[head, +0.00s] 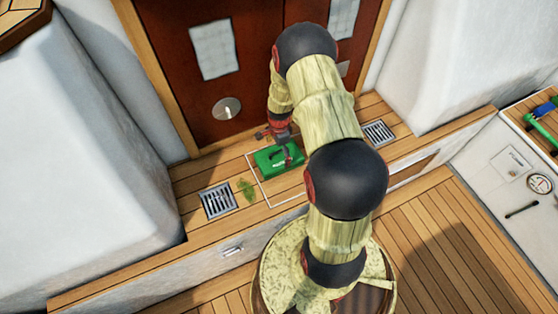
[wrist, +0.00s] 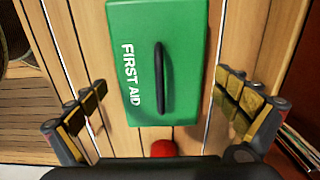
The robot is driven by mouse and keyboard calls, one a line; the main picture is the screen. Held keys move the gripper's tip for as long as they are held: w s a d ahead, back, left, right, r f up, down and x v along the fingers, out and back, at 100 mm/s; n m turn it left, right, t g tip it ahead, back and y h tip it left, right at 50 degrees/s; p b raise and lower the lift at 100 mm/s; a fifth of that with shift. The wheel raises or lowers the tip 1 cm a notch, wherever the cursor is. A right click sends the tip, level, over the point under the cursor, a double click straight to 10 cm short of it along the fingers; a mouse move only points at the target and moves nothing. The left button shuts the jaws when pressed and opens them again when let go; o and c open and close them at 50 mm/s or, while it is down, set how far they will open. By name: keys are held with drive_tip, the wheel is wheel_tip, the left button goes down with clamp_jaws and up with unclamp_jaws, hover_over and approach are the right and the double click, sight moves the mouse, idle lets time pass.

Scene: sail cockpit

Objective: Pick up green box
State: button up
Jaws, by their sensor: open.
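The green box (head: 268,161) sits on the wooden step in front of the brown doors. In the wrist view the green box (wrist: 140,60) is marked "FIRST AID" and has a black handle (wrist: 161,78) on its top face. My gripper (head: 279,140) is over the box in the head view, partly hiding it. In the wrist view my gripper (wrist: 168,108) is open, with one finger on each side of the box's near end. A gap shows between each finger and the box.
Metal drain grates (head: 217,201) and (head: 379,132) lie on the step, left and right of the box. A green leafy thing (head: 246,189) lies beside the left grate. White walls (head: 85,150) flank the step. A counter (head: 500,185) with small items is at the right.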

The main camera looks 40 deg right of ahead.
wheel_tip(320, 180, down, 3)
drive_tip(key=shift+r+b, duration=0.1)
drive_tip(key=shift+b, duration=0.3)
drive_tip(key=c, duration=1.5)
drive_tip(key=shift+c, duration=0.2)
